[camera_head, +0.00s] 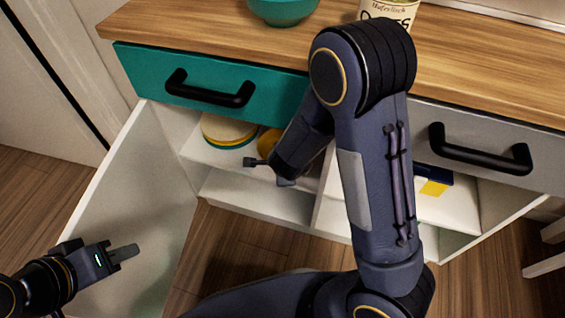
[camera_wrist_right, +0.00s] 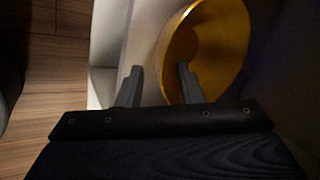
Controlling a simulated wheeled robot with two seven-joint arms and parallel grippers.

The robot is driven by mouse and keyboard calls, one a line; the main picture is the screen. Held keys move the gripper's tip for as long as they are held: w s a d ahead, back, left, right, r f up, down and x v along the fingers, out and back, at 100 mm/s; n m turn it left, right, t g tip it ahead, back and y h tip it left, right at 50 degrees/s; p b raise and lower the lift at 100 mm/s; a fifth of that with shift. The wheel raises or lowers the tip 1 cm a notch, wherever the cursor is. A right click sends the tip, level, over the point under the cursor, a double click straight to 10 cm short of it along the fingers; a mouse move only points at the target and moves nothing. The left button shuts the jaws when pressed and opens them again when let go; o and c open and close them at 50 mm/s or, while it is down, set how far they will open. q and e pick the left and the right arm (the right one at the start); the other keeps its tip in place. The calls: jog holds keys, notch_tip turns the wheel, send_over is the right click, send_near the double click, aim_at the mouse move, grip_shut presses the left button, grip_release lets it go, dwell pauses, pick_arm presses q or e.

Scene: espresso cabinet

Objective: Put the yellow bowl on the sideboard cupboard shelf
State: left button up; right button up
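The yellow bowl (camera_head: 268,141) is inside the open sideboard cupboard, on the upper left shelf (camera_head: 195,150), partly hidden by my right forearm and wrist. In the right wrist view the bowl (camera_wrist_right: 228,45) shows its opening to the camera. My right gripper (camera_head: 270,172) is at the front of this shelf. Its fingers stand apart in the right wrist view (camera_wrist_right: 159,84); the bowl's near rim appears between them, with the right finger over the bowl's inside. I cannot tell whether they touch it. My left gripper (camera_head: 122,253) is in front of the open door, away from the bowl.
Stacked yellow and teal plates (camera_head: 226,131) sit beside the bowl. The white door (camera_head: 140,200) stands open at left. A teal drawer (camera_head: 140,70) is shut above. A teal bowl (camera_head: 283,10) and an oats canister (camera_head: 392,10) stand on the wooden top (camera_head: 200,28).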

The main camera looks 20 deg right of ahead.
jog(key=d+p+v, duration=0.1)
jog(key=p+v, duration=0.3)
jog(key=v, duration=0.4)
jog(key=shift+s+a+r, duration=0.2)
jog(key=shift+a+r, duration=0.05)
jog(key=shift+a, duration=0.25)
